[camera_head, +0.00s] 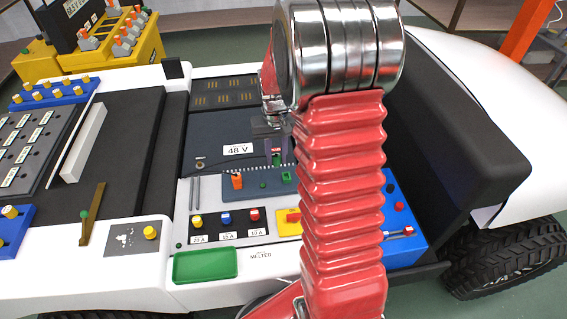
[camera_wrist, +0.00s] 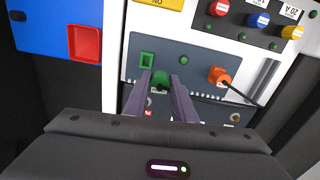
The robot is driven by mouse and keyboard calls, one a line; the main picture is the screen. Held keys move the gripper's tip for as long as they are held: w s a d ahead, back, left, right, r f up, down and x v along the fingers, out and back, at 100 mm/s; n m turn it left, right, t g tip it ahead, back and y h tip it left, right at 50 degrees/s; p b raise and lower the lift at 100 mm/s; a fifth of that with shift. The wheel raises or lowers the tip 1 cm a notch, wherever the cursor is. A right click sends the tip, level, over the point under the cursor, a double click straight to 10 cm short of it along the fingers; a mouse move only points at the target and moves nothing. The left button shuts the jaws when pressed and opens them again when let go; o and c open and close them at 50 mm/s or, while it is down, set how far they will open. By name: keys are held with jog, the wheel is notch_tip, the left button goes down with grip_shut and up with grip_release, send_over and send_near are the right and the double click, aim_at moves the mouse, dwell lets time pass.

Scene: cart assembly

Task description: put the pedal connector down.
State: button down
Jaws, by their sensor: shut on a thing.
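The pedal connector appears to be the small green plug (camera_wrist: 161,78) between my fingertips. My gripper (camera_wrist: 164,90) is shut on it, and the fingers hide part of it. In the head view the green plug (camera_head: 277,161) shows just below my gripper (camera_head: 275,150), at the far edge of the dark connector panel. A green square socket (camera_head: 287,176) is in the panel beside the plug; it also shows in the wrist view (camera_wrist: 147,60). I cannot tell whether the plug touches the panel.
An orange connector (camera_head: 237,181) with a dark cable sits on the same panel. Several fuses with coloured knobs and an empty green tray (camera_head: 205,265) lie in front. A blue panel with a red tray (camera_wrist: 85,43) stands beside it. The dark "48 V" surface (camera_head: 215,130) has free room.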

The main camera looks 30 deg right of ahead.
jog(key=w+a+r+n, duration=0.1)
jog(key=w+a, duration=0.3)
jog(key=a, duration=0.5)
jog(key=w+a+r+n, duration=0.2)
jog(key=w+a+n, duration=0.1)
jog(key=a, duration=0.7)
jog(key=shift+w+r, duration=0.15)
jog(key=shift+w, duration=0.4)
jog(key=shift+a, duration=0.1)
